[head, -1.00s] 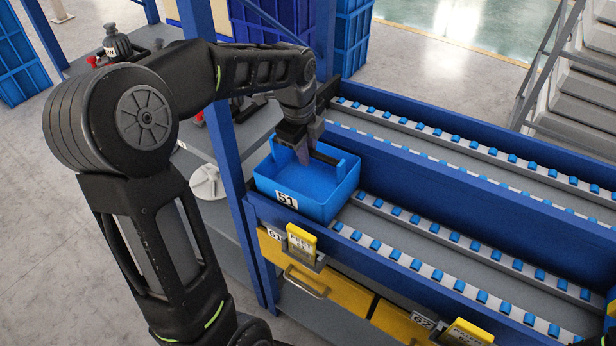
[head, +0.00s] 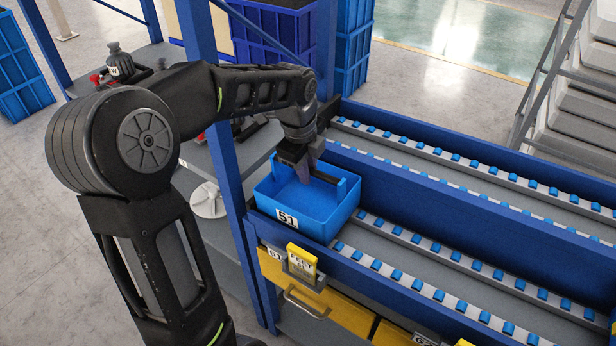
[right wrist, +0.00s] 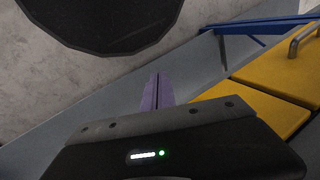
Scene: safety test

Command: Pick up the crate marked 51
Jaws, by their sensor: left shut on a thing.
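The blue crate marked 51 (head: 315,222) sits at the left end of the near roller lane, its white label facing front. Its top is open and no contents show. My left gripper (head: 304,174) reaches down into the crate from behind and is shut on its rear part, near the dark bar (head: 325,179). The wrist partly hides the exact grip. In the right wrist view, my right gripper (right wrist: 157,92) has its purple fingers together with nothing between them.
The blue rack's roller lanes (head: 440,249) are empty to the right. A blue post (head: 215,120) stands just left of the crate. Yellow drawers (head: 345,311) with handles sit below; they also show in the right wrist view (right wrist: 265,85). Grey bins (head: 575,90) stand at the far right.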

